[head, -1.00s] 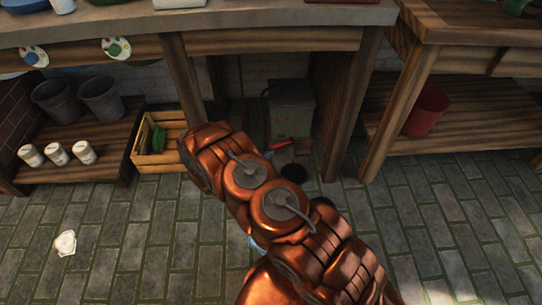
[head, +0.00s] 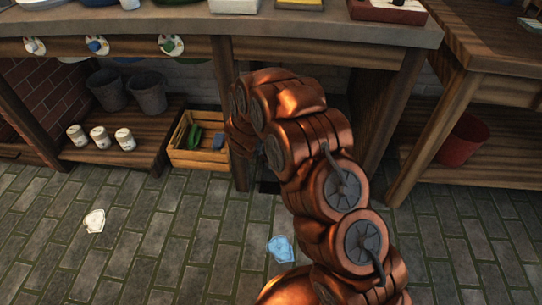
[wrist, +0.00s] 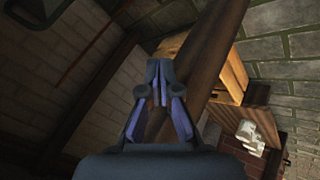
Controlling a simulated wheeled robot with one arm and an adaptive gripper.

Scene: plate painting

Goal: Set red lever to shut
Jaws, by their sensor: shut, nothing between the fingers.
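The red lever does not show clearly in any view now. In the head view my copper arm covers the spot under the counter where the grey box with the lever stood. In the wrist view my gripper (wrist: 158,75) is shut and empty, its fingertips together close to a wooden post (wrist: 212,50). In the head view my gripper is hidden behind my arm. A dark rounded shape (wrist: 30,10) shows at the top left of the wrist view; I cannot tell what it is.
A wooden crate (head: 183,156) with green and blue things stands left of the counter leg (head: 224,95). A red bucket (head: 463,140) is under the right bench. Pale (head: 95,220) and blue (head: 280,249) splotches mark the open floor.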

